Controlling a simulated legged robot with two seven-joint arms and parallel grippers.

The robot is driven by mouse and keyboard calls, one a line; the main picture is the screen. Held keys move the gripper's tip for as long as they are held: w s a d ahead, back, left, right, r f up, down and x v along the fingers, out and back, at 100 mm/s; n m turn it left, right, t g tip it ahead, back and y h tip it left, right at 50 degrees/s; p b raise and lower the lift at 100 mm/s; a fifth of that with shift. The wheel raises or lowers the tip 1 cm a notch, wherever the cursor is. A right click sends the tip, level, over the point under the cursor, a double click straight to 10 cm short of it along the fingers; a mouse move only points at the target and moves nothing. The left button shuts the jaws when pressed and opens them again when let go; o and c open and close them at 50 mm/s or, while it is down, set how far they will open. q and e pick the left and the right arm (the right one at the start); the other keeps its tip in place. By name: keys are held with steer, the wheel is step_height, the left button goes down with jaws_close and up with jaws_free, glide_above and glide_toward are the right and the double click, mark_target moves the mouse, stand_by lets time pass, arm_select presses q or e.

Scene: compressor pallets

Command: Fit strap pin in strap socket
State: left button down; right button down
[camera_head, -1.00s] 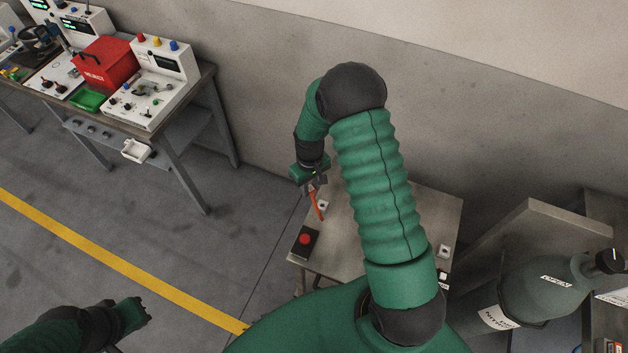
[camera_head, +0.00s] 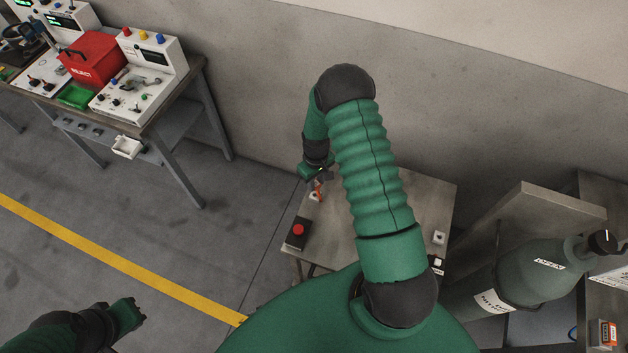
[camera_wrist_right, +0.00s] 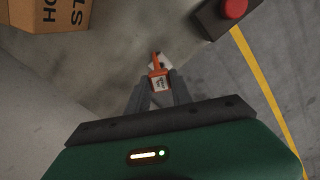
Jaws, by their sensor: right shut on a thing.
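My right gripper (camera_head: 318,181) is low over the left edge of the small grey table. It is shut on the orange strap pin (camera_head: 318,190). In the right wrist view, the orange pin (camera_wrist_right: 158,78) with a pale label sits between the two grey fingers (camera_wrist_right: 159,92). A small white block, which looks like the strap socket (camera_head: 314,197), is on the table right by the pin's lower end. It also shows in part beyond the pin in the right wrist view (camera_wrist_right: 155,66). I cannot tell whether the pin is inside it. My left gripper (camera_head: 135,312) is at the lower left, away from the table; its jaws are unclear.
A black box with a red button (camera_head: 298,231) stands on the table's near-left corner. A cardboard box (camera_wrist_right: 48,14) shows in the wrist view. A gas cylinder (camera_head: 545,272) is at right, a workbench (camera_head: 180,100) at far left.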

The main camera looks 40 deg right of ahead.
steer(key=shift+d+f+b, duration=0.25)
steer(key=shift+f+b, duration=0.3)
steer(key=shift+f, duration=0.85)
steer(key=shift+a+r, duration=0.2)
steer(key=shift+a, duration=0.25)
steer(key=shift+d+f, duration=0.15)
steer(key=shift+d, duration=0.25)
steer(key=shift+a, duration=0.3)
steer(key=shift+d, duration=0.1)
steer(key=shift+f+b, duration=1.35)
steer(key=shift+f, duration=0.2)
